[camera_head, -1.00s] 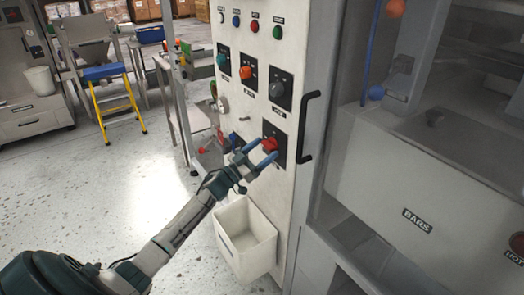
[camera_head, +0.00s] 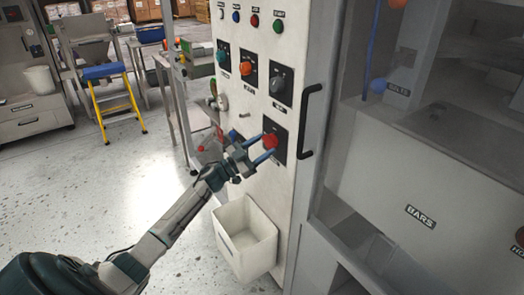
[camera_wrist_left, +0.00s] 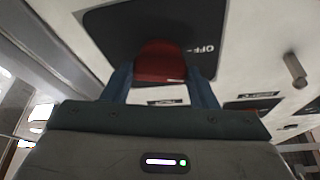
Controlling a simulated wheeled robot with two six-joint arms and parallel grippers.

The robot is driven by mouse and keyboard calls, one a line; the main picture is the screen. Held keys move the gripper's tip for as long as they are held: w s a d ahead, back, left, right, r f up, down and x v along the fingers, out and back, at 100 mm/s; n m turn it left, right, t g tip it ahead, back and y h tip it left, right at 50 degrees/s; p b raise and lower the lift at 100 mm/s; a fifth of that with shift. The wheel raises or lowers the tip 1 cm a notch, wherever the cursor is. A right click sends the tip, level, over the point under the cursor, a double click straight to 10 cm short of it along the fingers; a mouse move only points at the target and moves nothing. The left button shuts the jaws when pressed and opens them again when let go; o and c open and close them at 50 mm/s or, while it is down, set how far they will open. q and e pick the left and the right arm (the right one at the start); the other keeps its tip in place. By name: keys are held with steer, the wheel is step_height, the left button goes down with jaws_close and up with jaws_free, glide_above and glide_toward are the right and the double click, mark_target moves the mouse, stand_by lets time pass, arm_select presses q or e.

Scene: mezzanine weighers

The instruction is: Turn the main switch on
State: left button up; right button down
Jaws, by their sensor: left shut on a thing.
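The main switch is a red rotary knob (camera_head: 270,139) on a black plate (camera_head: 279,134), low on the white panel. My left gripper (camera_head: 263,147) reaches it from the left. Its two blue fingers lie on either side of the knob and are shut on it. In the left wrist view the red knob (camera_wrist_left: 160,63) sits between the fingers (camera_wrist_left: 160,85), and the black plate (camera_wrist_left: 110,32) shows the word OFF to the right of the knob. The other labels on the plate are hidden or unreadable. My right gripper is not in view.
A black handle (camera_head: 310,121) stands out right of the switch. A white bin (camera_head: 246,241) hangs below. A yellow and blue step stool (camera_head: 114,99) stands back left; the floor between is clear.

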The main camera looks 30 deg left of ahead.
arm_select(q)
steer(key=m+g+h+b, duration=0.1)
steer(key=m, duration=0.3)
steer(key=m+g+h+b, duration=0.1)
steer(key=m, duration=0.2)
steer(key=shift+a+m+g, duration=0.2)
steer(key=shift+m+g, duration=0.2)
steer(key=shift+m, duration=0.5)
steer(key=m+g, duration=0.1)
steer(key=m, duration=0.1)
steer(key=m+g+b, duration=0.1)
steer(key=m, duration=0.1)
steer(key=shift+w+a+r, duration=0.1)
steer(key=shift+r, duration=0.1)
steer(key=m, duration=0.2)
steer(key=m+g, duration=0.1)
steer(key=m, duration=0.1)
steer(key=shift+r+g+b, duration=0.2)
steer(key=shift+g+b, duration=0.1)
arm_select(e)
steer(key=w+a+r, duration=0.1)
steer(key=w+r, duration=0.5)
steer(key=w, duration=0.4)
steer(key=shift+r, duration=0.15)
arm_select(q)
steer(key=shift+m, duration=0.4)
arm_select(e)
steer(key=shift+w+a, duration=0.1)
arm_select(q)
steer(key=o, duration=1)
